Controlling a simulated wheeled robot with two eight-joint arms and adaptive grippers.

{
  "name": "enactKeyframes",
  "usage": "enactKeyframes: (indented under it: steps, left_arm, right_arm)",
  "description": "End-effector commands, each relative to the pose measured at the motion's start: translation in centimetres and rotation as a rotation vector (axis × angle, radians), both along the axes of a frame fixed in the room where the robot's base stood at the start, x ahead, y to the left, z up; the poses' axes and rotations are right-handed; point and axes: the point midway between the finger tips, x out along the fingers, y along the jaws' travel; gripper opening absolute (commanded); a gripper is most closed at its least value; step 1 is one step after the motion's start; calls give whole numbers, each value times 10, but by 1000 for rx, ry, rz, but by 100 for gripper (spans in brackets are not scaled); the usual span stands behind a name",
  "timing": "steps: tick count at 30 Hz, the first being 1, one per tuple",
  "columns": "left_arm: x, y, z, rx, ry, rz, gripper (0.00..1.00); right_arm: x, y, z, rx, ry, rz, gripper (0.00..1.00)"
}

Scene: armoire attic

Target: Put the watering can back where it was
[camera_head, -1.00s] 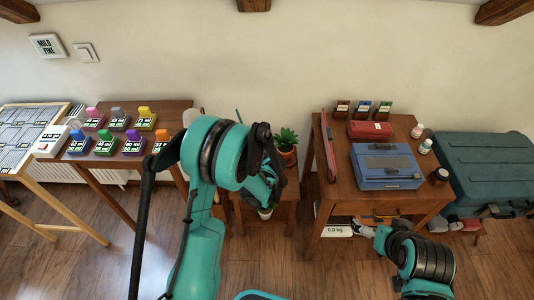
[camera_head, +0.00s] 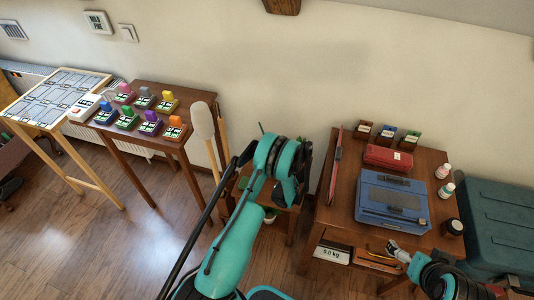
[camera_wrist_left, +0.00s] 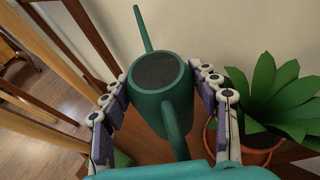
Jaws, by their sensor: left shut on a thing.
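The green watering can (camera_wrist_left: 160,85) is upright between the fingers of my left gripper (camera_wrist_left: 165,95) in the left wrist view, with its spout pointing away and its handle toward me. The gripper is shut on its body. A brown wooden surface lies below it; I cannot tell whether the can touches it. In the head view my left arm hides most of the can, and only its thin spout (camera_head: 261,128) shows. My right gripper (camera_head: 397,250) is at the front of the right table, and its finger opening is unclear.
A leafy plant in a terracotta pot (camera_wrist_left: 258,150) stands close to the right of the can. The right table (camera_head: 340,215) holds a blue case (camera_head: 393,200).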

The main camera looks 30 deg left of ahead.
Motion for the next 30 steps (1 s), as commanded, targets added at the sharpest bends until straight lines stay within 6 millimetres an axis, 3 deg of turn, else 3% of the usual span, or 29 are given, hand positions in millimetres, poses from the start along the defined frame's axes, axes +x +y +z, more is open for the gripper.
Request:
enactKeyframes:
  steps: [6, 12, 17, 25, 30]
  left_arm:
    - [19, 43, -30, 1, -1, 2, 20]
    - [30, 63, -43, 1, 0, -1, 20]
    - [31, 67, -48, 2, 0, -2, 20]
    - [31, 66, -83, 1, 0, -3, 20]
    - [31, 66, -83, 2, 0, -2, 20]
  right_arm:
    - [0, 0, -20, 0, 0, 0, 95]
    - [0, 0, -27, 0, 0, 0, 95]
    - [0, 0, -29, 0, 0, 0, 95]
    - [0, 0, -48, 0, 0, 0, 95]
    - [0, 0, -47, 0, 0, 0, 95]
